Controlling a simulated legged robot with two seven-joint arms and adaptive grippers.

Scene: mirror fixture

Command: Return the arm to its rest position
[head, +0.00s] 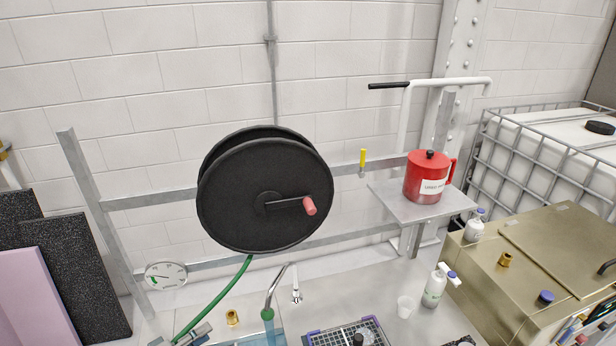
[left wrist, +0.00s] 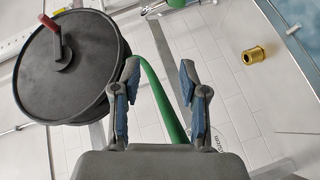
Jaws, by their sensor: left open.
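My left gripper (left wrist: 160,80) is open in the left wrist view, its two blue-padded fingers spread apart. In the head view only a small part of the left gripper (head: 195,334) shows at the bottom edge, beside the green hose (head: 215,298). In the left wrist view the hose (left wrist: 162,85) passes behind the gap between the fingers, and they do not close on it. The black hose reel (head: 262,190) with a red crank handle hangs on the metal rail; the reel (left wrist: 68,65) is left of the fingers in the wrist view. My right gripper is not in view.
A red pot (head: 429,178) stands on a metal shelf (head: 420,208). Dark and pink panels (head: 85,280) lean at left. A caged white tank (head: 550,145) stands at right.

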